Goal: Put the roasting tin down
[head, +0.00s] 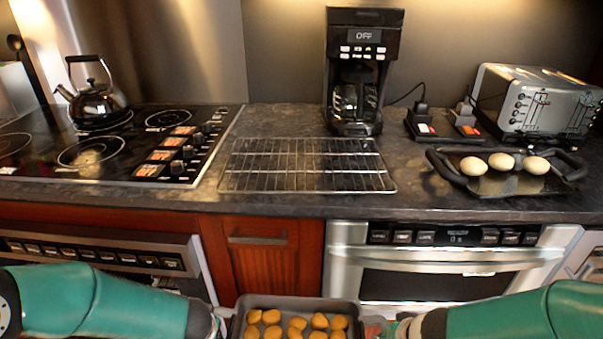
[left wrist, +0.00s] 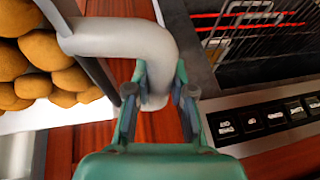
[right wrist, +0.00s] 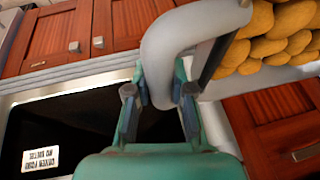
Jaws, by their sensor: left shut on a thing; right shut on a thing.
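The roasting tin (head: 246,302), a dark pan with grey loop handles, is held in front of the counter at the bottom of the head view. Several golden-brown potatoes (head: 296,323) lie in it. My left gripper (left wrist: 160,92) is shut on one handle (left wrist: 125,38) in the left wrist view. My right gripper (right wrist: 160,90) is shut on the other handle (right wrist: 190,30) in the right wrist view. In the head view both grippers are at the tin's sides, partly cut off by the lower edge, as is the tin's near side.
A bare wire rack (head: 306,166) lies mid-counter. A cooktop (head: 45,170) with a kettle (head: 95,100) is left. A coffee maker (head: 362,70) stands behind. A tray (head: 450,170) with eggs and a toaster (head: 540,98) are right. Red-glowing heating elements (left wrist: 245,17) show in the left wrist view.

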